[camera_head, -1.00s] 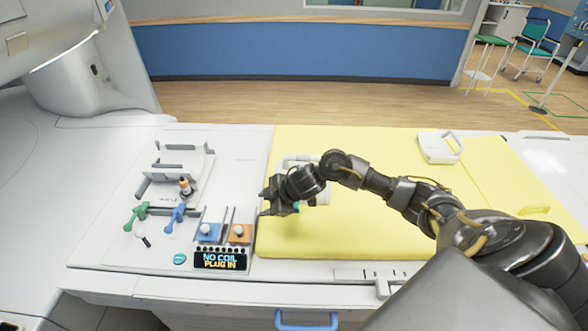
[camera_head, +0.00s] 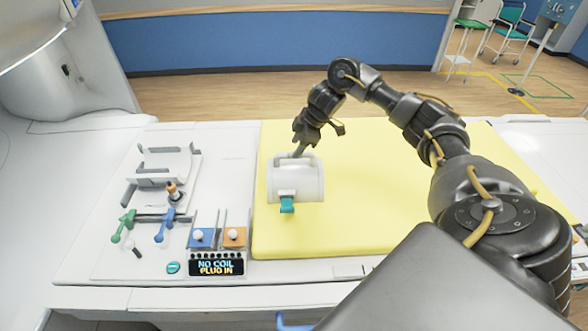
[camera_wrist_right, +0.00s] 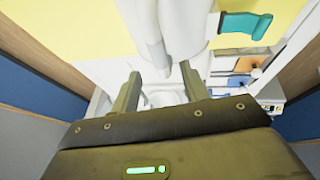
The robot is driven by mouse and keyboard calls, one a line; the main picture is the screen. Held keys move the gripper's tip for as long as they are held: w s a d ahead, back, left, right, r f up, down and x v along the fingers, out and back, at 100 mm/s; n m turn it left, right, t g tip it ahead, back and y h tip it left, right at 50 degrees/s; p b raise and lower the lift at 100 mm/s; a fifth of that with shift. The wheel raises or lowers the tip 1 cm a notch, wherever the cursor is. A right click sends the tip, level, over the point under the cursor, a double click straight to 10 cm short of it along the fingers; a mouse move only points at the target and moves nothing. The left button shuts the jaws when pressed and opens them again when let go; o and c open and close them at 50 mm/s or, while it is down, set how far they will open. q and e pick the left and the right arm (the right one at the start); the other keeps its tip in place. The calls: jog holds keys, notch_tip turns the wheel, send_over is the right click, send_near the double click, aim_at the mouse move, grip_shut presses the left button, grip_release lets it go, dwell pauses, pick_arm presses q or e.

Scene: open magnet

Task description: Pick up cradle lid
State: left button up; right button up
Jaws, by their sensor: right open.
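The cradle lid (camera_head: 308,174) is the white curved upper part of a white cylinder lying on a yellow mat. It has a handle (camera_head: 284,160) on its far side and top. A teal latch (camera_head: 287,204) hangs at the near side; it also shows in the wrist view (camera_wrist_right: 244,25). My right gripper (camera_head: 301,151) points down at the handle. In the wrist view its two fingers (camera_wrist_right: 161,80) are apart, with a white handle bar (camera_wrist_right: 148,38) ahead of and between them. I cannot tell whether they touch it. My left gripper is not in view.
The yellow mat (camera_head: 370,215) is clear right of the cylinder. To its left are blue (camera_head: 201,243) and orange (camera_head: 234,243) blocks, a "NO COIL PLUG IN" display (camera_head: 216,268), green (camera_head: 122,226) and blue (camera_head: 165,227) levers and a white rack (camera_head: 165,160).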

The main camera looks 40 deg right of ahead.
aim_at(291, 154)
jog(key=shift+w+f, duration=0.2)
jog(key=shift+f, duration=0.25)
jog(key=shift+a+f+p, duration=0.2)
jog(key=shift+f+p, duration=0.05)
jog(key=shift+p, duration=0.2)
jog(key=p+x, duration=0.2)
jog(key=x, duration=0.1)
jog(key=shift+w+f, duration=0.15)
jog(key=shift+f, duration=0.15)
jog(key=shift+w+f, duration=0.25)
jog(key=shift+f, duration=0.2)
jog(key=shift+s, duration=0.1)
grip_shut()
jog(key=shift+r, duration=0.1)
